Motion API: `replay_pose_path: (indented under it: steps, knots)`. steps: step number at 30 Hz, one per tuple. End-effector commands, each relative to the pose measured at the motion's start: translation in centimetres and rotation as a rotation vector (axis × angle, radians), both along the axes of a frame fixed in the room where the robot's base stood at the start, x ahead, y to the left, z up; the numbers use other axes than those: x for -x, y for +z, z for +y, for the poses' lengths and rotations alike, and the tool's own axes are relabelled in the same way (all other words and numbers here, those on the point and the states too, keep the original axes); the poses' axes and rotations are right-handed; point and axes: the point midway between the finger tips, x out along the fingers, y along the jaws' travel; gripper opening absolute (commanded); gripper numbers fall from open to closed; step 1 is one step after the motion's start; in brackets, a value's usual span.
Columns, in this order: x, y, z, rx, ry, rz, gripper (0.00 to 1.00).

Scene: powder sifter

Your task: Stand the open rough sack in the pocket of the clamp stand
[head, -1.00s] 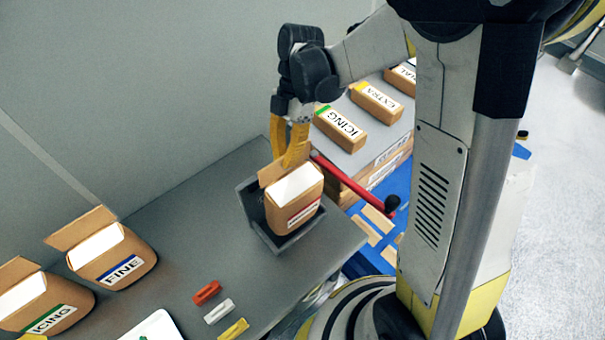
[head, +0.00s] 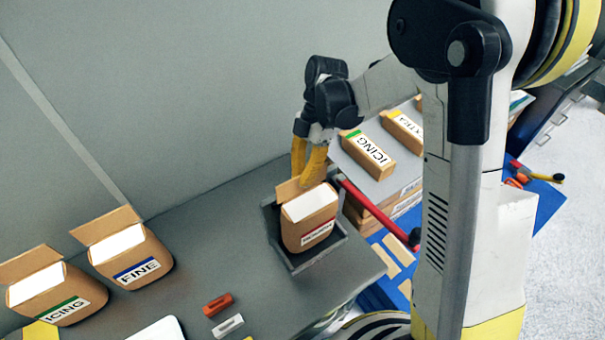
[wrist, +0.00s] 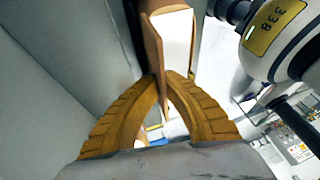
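An open brown sack with a red label (head: 312,219), its print too small to read, stands nearly upright within the grey clamp stand (head: 322,259). The stand's walls show behind and around its base; whether the sack's bottom rests on the pocket floor is hidden. My gripper (head: 305,178) reaches down from above at the sack's raised back flap. In the wrist view, my yellow fingers (wrist: 163,80) close from both sides on the brown flap of the sack (wrist: 153,45). The sack's white top faces up.
Open sacks marked FINE (head: 130,252) and ICING (head: 50,290) stand at the left. Red (head: 218,304) and white (head: 228,325) clips lie in front. A red lever (head: 375,210) juts right of the stand. Closed packs (head: 368,152) lie on the shelf behind it.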

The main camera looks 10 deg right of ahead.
Motion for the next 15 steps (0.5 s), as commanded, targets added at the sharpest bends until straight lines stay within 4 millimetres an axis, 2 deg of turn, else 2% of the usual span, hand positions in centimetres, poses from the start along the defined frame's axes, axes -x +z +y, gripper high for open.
replay_pose_path:
  steps: [7, 15]
  knots:
    - [-0.1, -3.1, 0.1, -0.001, 0.000, 0.001, 0.00]
    - [-0.4, -3.4, 0.2, -0.001, 0.000, 0.001, 0.00]
